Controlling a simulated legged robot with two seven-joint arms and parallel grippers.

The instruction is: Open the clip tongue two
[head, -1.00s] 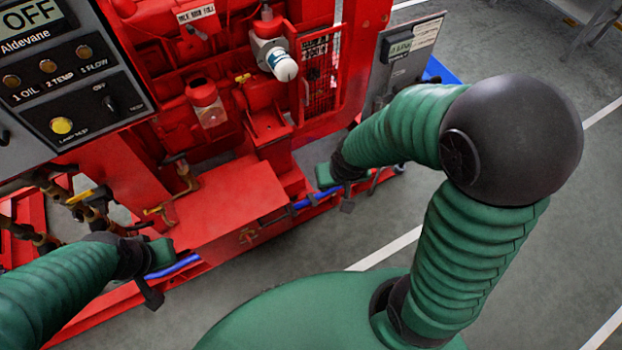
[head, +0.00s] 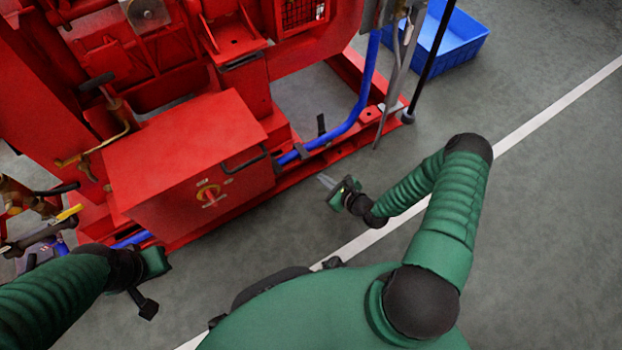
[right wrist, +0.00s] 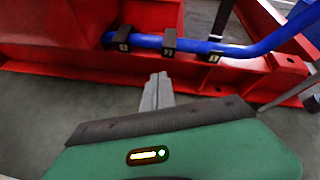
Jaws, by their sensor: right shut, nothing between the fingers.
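A blue hose (head: 357,112) runs along the red base frame. It also shows in the right wrist view (right wrist: 240,50), with three dark, labelled clips on it. The middle clip (right wrist: 169,42) lies across the hose and looks closed; its label is too small to read surely. The right clip (right wrist: 216,50) has a dark tongue standing up (right wrist: 222,18). The left clip (right wrist: 122,44) sits at the hose's left part. My right gripper (head: 324,181) is shut and empty, in front of the frame, apart from the clips.
A red box (head: 190,165) with a handle stands on the base frame, left of the clips. A blue crate (head: 450,45) sits on the floor at upper right. A dark pole (head: 432,60) stands near the frame's right corner. The grey floor at right is clear.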

